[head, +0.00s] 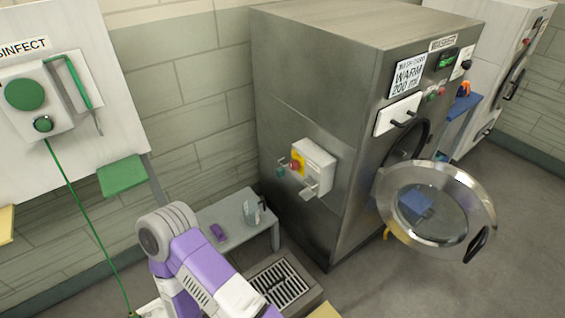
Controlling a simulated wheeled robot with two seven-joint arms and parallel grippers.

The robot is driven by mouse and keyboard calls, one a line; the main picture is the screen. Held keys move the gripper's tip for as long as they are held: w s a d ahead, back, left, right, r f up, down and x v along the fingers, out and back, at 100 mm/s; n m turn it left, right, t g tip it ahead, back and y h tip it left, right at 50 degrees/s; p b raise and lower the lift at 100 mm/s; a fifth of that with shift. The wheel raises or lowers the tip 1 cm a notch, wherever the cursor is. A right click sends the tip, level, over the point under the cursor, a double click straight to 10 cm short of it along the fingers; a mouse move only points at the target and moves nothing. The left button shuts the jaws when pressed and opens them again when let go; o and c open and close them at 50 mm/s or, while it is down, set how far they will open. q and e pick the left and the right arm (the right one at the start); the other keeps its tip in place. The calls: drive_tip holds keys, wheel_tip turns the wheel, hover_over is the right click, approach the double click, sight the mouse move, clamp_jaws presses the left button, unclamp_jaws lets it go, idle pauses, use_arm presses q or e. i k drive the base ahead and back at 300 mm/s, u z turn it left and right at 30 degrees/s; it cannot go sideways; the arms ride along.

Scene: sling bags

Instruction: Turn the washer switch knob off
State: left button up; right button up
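The washer (290,110) is a large grey metal cabinet in the middle of the head view, labelled on its upper front. A white switch box (318,163) is mounted on its left side wall. A red knob on a yellow plate (296,165) faces left on this box; its exact setting is too small to read. The washer's round glass door (437,208) stands open at the front right. One of my purple and white arms shows at the bottom, left of the washer and apart from the switch box. Neither gripper is in view.
A low grey bench (232,222) with a purple item (218,232) and a clear container (252,211) stands left of the washer. A floor drain grate (279,284) lies before it. A white disinfect panel (60,120) with a green hose is at left. Open floor lies at lower right.

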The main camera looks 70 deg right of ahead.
sight(294, 165)
drive_tip(key=z, duration=0.8)
drive_tip(key=i, duration=0.85)
drive_tip(key=z, duration=0.85)
